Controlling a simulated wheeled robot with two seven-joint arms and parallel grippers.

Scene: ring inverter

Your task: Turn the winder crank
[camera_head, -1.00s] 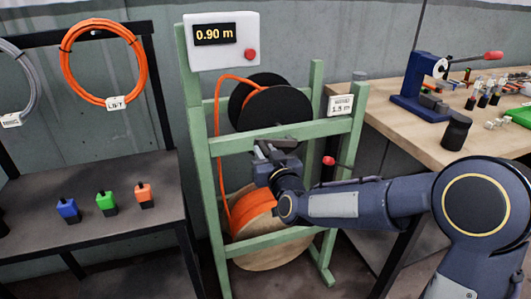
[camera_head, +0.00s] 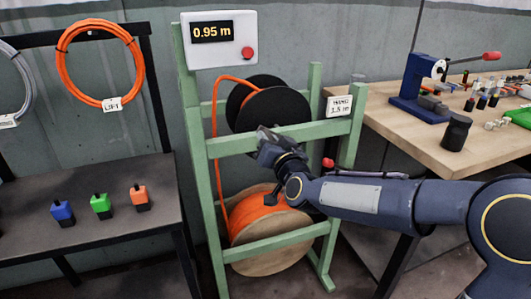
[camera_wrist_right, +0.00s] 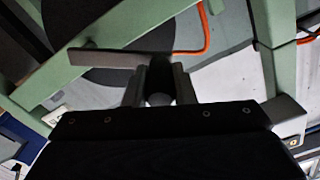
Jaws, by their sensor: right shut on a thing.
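The green winder frame (camera_head: 195,150) stands in the middle of the head view, with a black reel (camera_head: 285,107) and orange cable on it. Its display (camera_head: 212,32) reads 0.95 m. My right gripper (camera_head: 265,142) is at the front crossbar, below the reel, and covers most of the crank. In the right wrist view, the fingers (camera_wrist_right: 160,86) are shut around the round crank handle (camera_wrist_right: 160,99). A flat bar that looks like the crank arm (camera_wrist_right: 105,57) runs left from there. My left gripper is not in view.
An orange cable spool (camera_head: 265,225) sits low in the frame. A tag reading 1.5 m (camera_head: 339,106) hangs on the right post. A red knob (camera_head: 328,162) shows just above my forearm. The workbench (camera_head: 400,120) is at right, a dark shelf (camera_head: 100,235) at left.

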